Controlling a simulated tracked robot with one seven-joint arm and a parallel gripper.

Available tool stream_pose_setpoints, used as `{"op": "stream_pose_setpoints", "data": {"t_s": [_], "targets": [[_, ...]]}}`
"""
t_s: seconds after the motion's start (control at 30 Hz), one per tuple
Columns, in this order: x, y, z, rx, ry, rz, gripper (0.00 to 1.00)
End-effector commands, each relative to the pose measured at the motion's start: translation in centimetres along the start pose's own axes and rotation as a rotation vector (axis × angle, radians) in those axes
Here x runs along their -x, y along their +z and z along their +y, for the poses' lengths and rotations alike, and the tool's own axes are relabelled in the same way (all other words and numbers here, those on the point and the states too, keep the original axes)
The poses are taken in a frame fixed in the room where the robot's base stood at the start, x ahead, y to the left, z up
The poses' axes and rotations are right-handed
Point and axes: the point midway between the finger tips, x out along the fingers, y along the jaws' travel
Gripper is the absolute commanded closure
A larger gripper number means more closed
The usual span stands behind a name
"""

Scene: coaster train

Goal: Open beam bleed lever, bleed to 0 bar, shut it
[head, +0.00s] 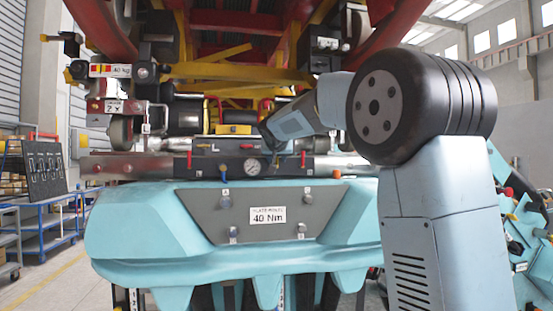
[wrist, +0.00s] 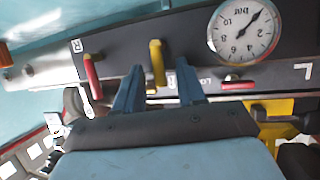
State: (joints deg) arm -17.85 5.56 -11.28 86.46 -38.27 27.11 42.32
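In the wrist view my gripper (wrist: 158,70) is open, its two blue fingers apart on either side of a yellow-handled lever (wrist: 157,62). I cannot tell whether they touch it. The lever stands upright in this view, across the dark panel (wrist: 125,45). The round bar gauge (wrist: 243,32) is at its upper right and appears turned over. Its needle points to the upper right, at the low end of the scale; the exact reading is unclear. In the head view the gauge (head: 252,167) sits mid-panel; my arm hides the fingertips.
A red lever (wrist: 92,76) is left of my fingers, and another red lever (wrist: 238,83) lies flat below the gauge. A turquoise nose with a 40 Nm plate (head: 268,214) sits under the panel. Red rails (head: 235,20) pass overhead. A blue trolley (head: 45,225) stands left.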

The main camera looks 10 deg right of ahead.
Motion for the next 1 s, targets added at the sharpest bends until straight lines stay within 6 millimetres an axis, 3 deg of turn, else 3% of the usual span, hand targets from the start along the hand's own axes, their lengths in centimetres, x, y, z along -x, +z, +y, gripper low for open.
{"op": "stream_pose_setpoints", "data": {"t_s": [0.27,0.7,1.0], "targets": [[1.6,-0.1,0.0,-0.001,-0.002,0.002,0.6],[9.8,0.0,0.0,-0.001,-0.001,0.002,0.6],[13.2,0.1,0.0,0.0,0.0,0.0,0.6]]}}
